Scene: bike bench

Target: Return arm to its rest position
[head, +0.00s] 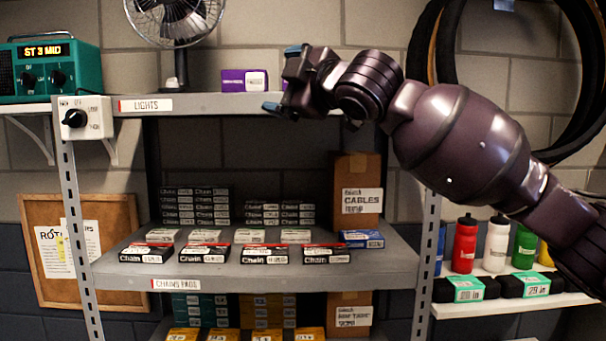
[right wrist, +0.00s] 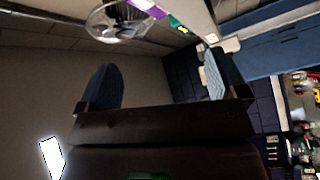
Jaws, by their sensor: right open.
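My right arm (head: 455,145) comes in from the right in the head view and reaches across the front of the shelf unit. My right gripper (head: 281,80) is raised at the height of the top shelf and points left. In the right wrist view its two blue-grey fingers (right wrist: 158,88) stand wide apart with nothing between them. The gripper appears in front of the purple box (head: 244,80) on the top shelf, and I cannot tell the distance between them. My left gripper is in neither view.
The shelf unit (head: 255,103) holds chain boxes (head: 264,254) and a cables carton (head: 358,190). A fan (head: 175,20) and a teal radio (head: 48,68) stand at upper left. Bottles (head: 465,243) stand on a right-hand shelf, below hanging tyres (head: 446,45).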

